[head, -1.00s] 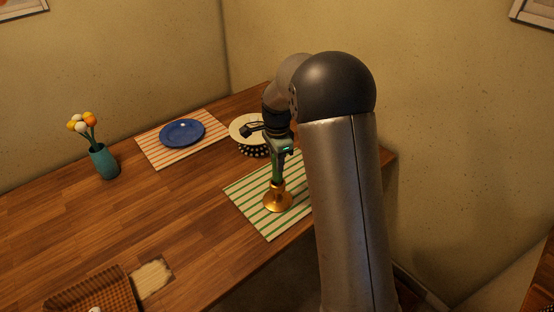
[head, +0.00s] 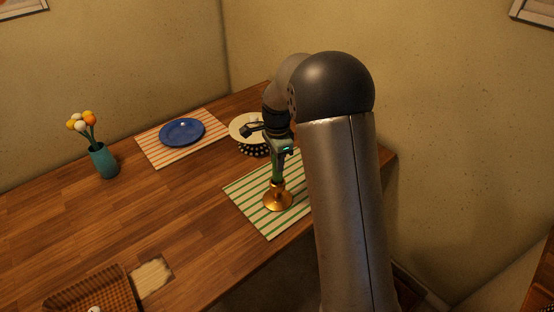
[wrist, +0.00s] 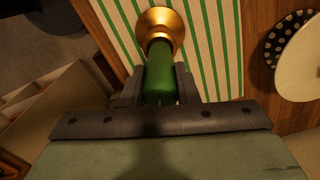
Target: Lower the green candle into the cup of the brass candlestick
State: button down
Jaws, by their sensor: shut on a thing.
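The brass candlestick (head: 278,200) stands upright on the green-striped mat (head: 256,216). It also shows at the top of the wrist view (wrist: 160,24). The green candle (wrist: 160,78) is between the fingers of my gripper (wrist: 158,88), which is shut on it. In the head view the candle (head: 277,170) is upright directly above the candlestick, its lower end at the cup. The gripper hides the candle's upper part. I cannot tell how deep the lower end sits in the cup.
A white plate on a dark dotted base (head: 243,128) stands just behind my gripper. A blue plate (head: 182,132) lies on an orange-striped mat (head: 160,152). A teal vase with flowers (head: 103,160) is at the left. A brown basket (head: 92,288) is at the front. The middle of the table is clear.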

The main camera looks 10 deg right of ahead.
jog(key=shift+s+f+b, duration=0.1)
jog(key=shift+f+b, duration=0.95)
jog(key=shift+f, duration=0.7)
dwell(2.2)
jog(key=c, duration=1)
grip_release()
jog(key=shift+c, duration=0.2)
